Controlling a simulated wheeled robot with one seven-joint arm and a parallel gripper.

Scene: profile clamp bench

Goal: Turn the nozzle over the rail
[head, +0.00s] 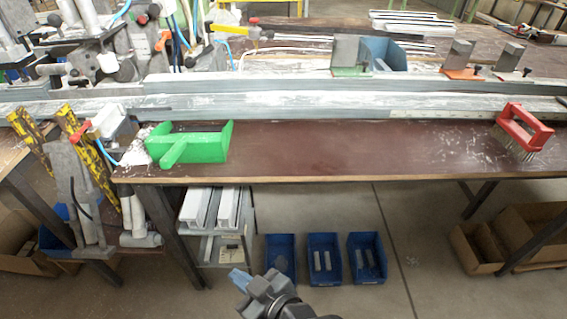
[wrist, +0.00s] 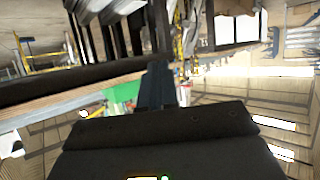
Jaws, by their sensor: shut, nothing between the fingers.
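The long grey rail (head: 330,106) runs across the bench from left to right. A machine with grey and white fittings (head: 105,62) and blue hoses stands behind it at the left. A yellow-and-red fitting (head: 254,33) reaches right from this machine. I cannot tell for sure which part is the nozzle. My gripper (head: 239,279) is low in front of the bench, below its front edge and well apart from the rail. In the wrist view its dark fingers (wrist: 155,85) are together and hold nothing.
A green holder (head: 190,146) and a red-handled brush (head: 523,131) are on the brown bench top (head: 330,150). The bench top between them is mostly clear. Several blue bins (head: 324,259) stand on the floor below. Metal blocks (head: 459,55) stand behind the rail.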

